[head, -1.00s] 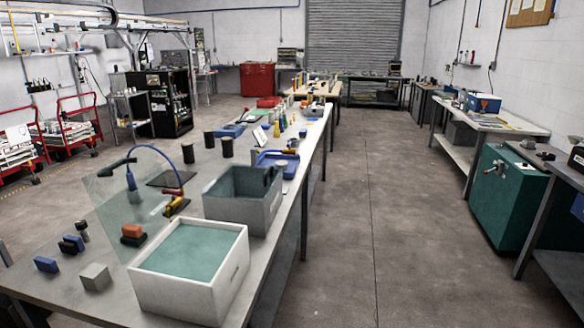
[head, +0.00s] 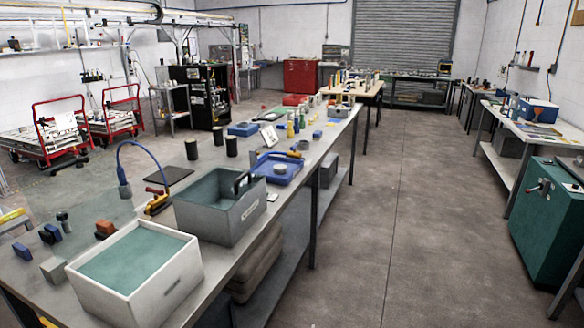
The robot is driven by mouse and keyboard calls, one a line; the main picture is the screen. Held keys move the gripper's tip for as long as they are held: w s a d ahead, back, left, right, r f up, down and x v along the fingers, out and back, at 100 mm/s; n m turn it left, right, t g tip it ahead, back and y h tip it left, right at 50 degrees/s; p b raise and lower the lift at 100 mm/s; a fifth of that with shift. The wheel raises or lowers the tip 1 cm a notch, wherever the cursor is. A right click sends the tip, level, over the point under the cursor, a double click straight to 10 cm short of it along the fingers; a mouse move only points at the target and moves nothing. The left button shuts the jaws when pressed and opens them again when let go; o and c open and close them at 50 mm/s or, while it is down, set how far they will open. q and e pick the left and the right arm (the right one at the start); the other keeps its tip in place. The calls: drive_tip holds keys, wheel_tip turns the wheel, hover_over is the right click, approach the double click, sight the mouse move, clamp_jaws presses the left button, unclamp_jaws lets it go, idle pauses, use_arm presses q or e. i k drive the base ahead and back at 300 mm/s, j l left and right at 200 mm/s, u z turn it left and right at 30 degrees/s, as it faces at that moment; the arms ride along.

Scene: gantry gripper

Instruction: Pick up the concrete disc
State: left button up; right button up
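A small round pale grey piece (head: 280,168), which looks like the concrete disc, lies in a blue tray (head: 292,178) on the long grey workbench (head: 230,258). It is small in the view, so its material is hard to tell. Another roundish item (head: 295,154) sits near the tray's far side. Neither of my grippers shows in the head view.
A grey bin (head: 222,228) with a dark handle and a white bin (head: 150,292) with a teal inside stand nearer on the bench. A grey cube (head: 54,270) sits at the near left. The concrete floor (head: 390,230) to the right is open.

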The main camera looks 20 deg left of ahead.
sight(279, 169)
drive_tip(key=i+l, duration=0.2)
drive_tip(key=i, duration=0.25)
drive_tip(key=i+l, duration=0.2)
drive_tip(key=i, duration=0.25)
drive_tip(key=i+l+u, duration=0.1)
drive_tip(key=i, duration=0.3)
